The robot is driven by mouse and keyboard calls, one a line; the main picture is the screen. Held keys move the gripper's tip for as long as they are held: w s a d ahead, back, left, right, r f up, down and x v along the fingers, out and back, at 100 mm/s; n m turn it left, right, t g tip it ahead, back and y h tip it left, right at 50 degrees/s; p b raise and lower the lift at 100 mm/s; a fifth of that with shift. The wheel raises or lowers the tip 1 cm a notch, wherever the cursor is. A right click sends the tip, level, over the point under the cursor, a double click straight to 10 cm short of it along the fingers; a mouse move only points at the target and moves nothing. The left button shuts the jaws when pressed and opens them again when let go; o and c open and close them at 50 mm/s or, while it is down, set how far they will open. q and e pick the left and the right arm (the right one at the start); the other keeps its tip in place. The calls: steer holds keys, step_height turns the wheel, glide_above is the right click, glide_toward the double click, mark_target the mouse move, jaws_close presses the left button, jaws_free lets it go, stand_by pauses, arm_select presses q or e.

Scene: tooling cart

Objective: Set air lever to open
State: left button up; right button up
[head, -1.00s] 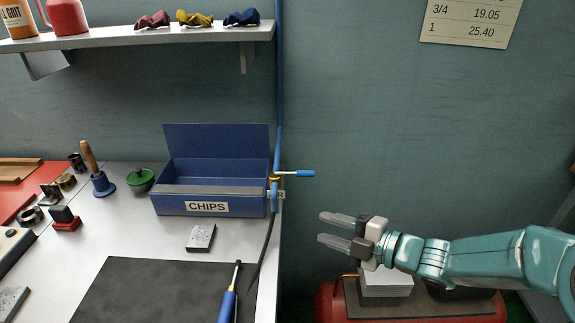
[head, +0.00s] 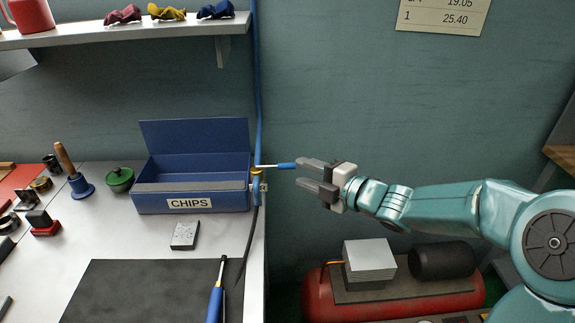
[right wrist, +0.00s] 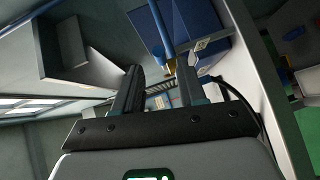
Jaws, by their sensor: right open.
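The air lever (head: 280,166) has a blue grip and sticks out sideways to the right from a brass valve (head: 257,171) on the vertical blue air pipe (head: 258,90), at the cart's right edge. My right gripper (head: 298,173) is open and empty, just right of the lever, its fingers pointing left. In the head view the upper fingertip overlaps or nearly meets the grip's end; I cannot tell whether they touch. In the right wrist view the open fingers (right wrist: 158,82) point toward the pipe (right wrist: 161,28) and valve (right wrist: 170,67). My left gripper is not in view.
A blue CHIPS bin (head: 190,200) stands just left of the valve. A dark hose (head: 246,245) hangs below it. A shelf (head: 120,32) is above left. A red compressor (head: 318,300) sits below my right arm.

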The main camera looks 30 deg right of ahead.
mark_target(291, 168)
steer(key=x, duration=0.6)
jaws_close()
